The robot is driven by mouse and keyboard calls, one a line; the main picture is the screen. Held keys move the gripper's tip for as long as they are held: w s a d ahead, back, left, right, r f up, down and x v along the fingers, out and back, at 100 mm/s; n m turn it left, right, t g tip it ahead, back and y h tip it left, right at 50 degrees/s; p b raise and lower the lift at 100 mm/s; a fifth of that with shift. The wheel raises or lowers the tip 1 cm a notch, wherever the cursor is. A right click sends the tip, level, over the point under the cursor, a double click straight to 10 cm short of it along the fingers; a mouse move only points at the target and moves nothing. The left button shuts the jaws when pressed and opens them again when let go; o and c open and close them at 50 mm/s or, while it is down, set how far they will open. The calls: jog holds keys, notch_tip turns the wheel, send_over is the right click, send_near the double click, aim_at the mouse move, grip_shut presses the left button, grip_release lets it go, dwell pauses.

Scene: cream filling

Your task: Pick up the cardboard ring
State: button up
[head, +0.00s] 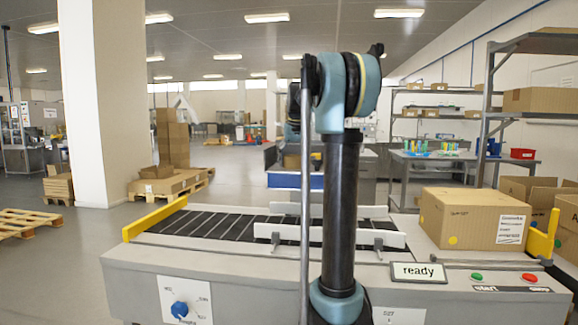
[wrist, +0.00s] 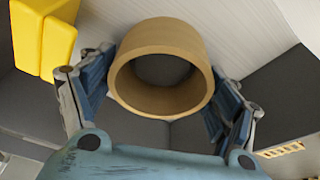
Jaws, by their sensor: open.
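The cardboard ring (wrist: 160,36) is a short, brown, open-ended tube in the upper middle of the wrist view. Its round opening faces the camera, and the inside is dark. My gripper (wrist: 164,72) is open, with one blue-padded finger on the ring's left and one on its right. The ring lies between the fingers; a gap shows on the left, and I cannot tell whether the right finger touches it. In the head view I cannot make out the ring or my gripper; my own arm stands across the middle.
A yellow block (wrist: 43,38) is at the upper left of the wrist view. In the head view, a conveyor (head: 215,225) with black rollers crosses ahead. A closed cardboard box (head: 465,220) stands on its right, near a "ready" sign (head: 418,272). Shelving stands behind.

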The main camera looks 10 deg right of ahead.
jog(key=c, duration=0.6)
jog(key=shift+r, duration=0.1)
